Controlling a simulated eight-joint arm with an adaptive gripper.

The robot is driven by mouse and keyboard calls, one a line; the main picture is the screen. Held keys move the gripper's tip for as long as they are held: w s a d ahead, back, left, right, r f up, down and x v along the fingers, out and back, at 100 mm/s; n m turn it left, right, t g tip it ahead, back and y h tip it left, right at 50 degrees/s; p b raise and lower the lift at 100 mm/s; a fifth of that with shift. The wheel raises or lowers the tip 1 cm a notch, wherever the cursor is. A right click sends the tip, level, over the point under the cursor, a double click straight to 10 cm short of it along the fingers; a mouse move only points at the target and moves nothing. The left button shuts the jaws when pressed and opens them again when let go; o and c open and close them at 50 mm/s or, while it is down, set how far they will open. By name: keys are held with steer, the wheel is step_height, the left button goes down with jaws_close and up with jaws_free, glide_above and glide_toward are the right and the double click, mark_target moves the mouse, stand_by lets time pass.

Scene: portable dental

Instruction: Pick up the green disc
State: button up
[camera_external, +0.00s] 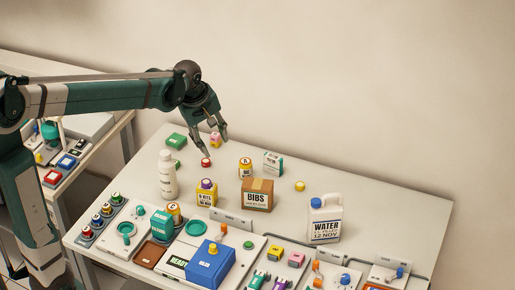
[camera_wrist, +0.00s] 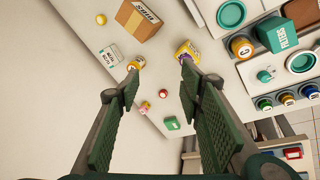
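A flat round green disc (camera_external: 196,228) lies on the grey panel at the table's front, just right of the orange-and-white cylinder (camera_external: 175,209). It also shows near the top of the wrist view, as a teal disc (camera_wrist: 231,14). A small green round knob (camera_external: 248,245) stands farther right, and a teal round piece (camera_external: 127,228) is on the left panel. My gripper (camera_external: 215,148) is above the back left of the table, away from the disc. Its two fingers are spread and empty in the wrist view (camera_wrist: 158,68).
A teal box (camera_external: 160,222), brown tray (camera_external: 152,254) and blue box (camera_external: 211,264) stand near the disc. A white bottle (camera_external: 167,175), yellow box (camera_external: 207,194) and BIBS carton (camera_external: 257,196) stand behind it. The table's back right is clear.

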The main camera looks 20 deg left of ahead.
steer(key=w+d+f+n+g+p, duration=0.1)
steer(key=w+d+f+n+p, duration=0.1)
steer(key=w+d+f, duration=0.3)
steer(key=w+d+f+n+g+p, duration=0.1)
steer(key=w+d+f+n+p, duration=0.2)
steer(key=d, duration=1.1)
steer(key=w+d+f+n+g+y+p, duration=0.1)
steer(key=w+d+f+n+p, duration=0.1)
steer(key=w+d+f+n, duration=0.3)
steer(key=shift+w+d+f+n+p, duration=0.15)
steer(key=shift+w+d+f, duration=0.4)
steer(key=shift+d+f, duration=0.3)
steer(key=shift+w+d+f+n+p, duration=0.1)
steer(key=shift+w+d+f, duration=0.5)
steer(key=shift+d+f, duration=0.25)
steer(key=shift+w+d+f+n+p, duration=0.15)
steer(key=shift+w+d+f, duration=0.4)
steer(key=shift+d+f, duration=0.6)
steer(key=shift+d, duration=0.05)
steer(key=shift+f, duration=1.3)
steer(key=shift+s+f+b, duration=0.15)
steer(key=shift+f+b, duration=0.2)
steer(key=shift+f, duration=2.25)
